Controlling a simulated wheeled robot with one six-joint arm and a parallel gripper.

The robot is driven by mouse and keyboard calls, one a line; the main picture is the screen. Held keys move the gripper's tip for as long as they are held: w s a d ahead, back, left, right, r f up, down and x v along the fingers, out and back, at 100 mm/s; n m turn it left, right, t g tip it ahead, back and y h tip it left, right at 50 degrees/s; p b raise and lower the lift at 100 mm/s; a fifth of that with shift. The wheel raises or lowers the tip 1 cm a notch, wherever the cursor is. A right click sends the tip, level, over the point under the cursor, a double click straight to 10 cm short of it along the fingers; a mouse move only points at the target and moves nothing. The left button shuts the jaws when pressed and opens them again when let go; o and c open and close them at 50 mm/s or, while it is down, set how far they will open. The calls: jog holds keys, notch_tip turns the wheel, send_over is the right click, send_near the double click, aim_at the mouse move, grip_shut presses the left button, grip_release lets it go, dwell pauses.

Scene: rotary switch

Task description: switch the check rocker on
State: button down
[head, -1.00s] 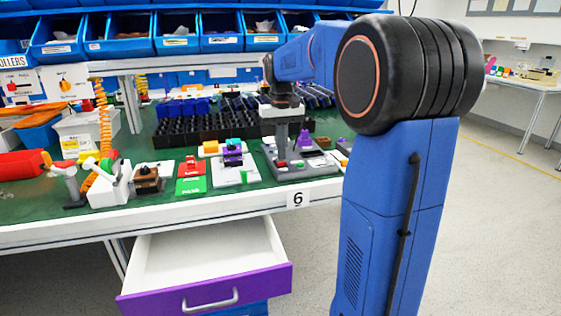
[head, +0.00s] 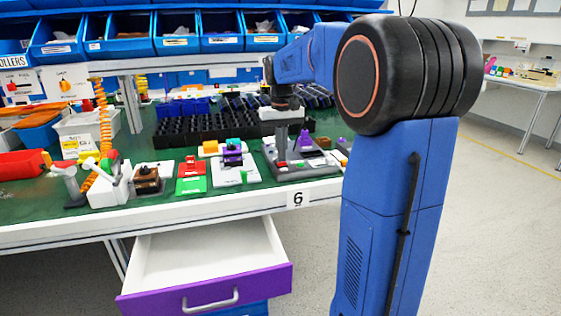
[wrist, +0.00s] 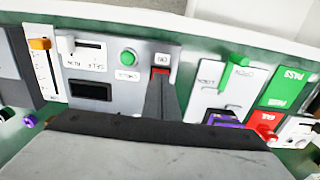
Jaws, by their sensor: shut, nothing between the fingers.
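The grey switch panel (wrist: 132,96) lies on the bench under my gripper; it also shows in the head view (head: 290,173). A red rocker (wrist: 160,71) sits on the panel below a small white label that seems to read ON. My gripper (wrist: 160,82) is shut and empty, with its fingertips at the rocker's near side and hiding part of it. I cannot tell whether they touch it or which way the rocker is tilted. In the head view my gripper (head: 281,150) points down over the panel.
A round green button (wrist: 127,57) and a dark window (wrist: 90,91) are left of my fingers. A white board with a green lever (wrist: 234,68) and a green and red board (wrist: 284,92) are on the right. Black bins (head: 200,130) stand behind. An open drawer (head: 205,255) juts out below.

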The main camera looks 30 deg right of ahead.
jog(key=shift+f, duration=0.4)
dwell(0.3)
notch_tip(320, 180, up, 7)
dwell(0.9)
dwell(0.5)
jog(key=s+a+f+n+t, duration=0.1)
jog(key=s+a+f, duration=0.1)
jog(key=s+a, duration=0.4)
jog(key=s+a+f+n+t, duration=0.15)
jog(key=s+a, duration=0.25)
jog(key=s, duration=0.5)
jog(key=s+a+f+t, duration=0.1)
jog(key=s+a+f, duration=0.2)
jog(key=s+f, duration=0.3)
jog(key=s+a+f+t, duration=0.1)
jog(key=s+a+f, duration=0.1)
jog(key=s+f, duration=0.4)
jog(key=s, duration=0.3)
jog(key=shift+a+f+n, duration=0.35)
jog(key=shift+a+f, duration=0.05)
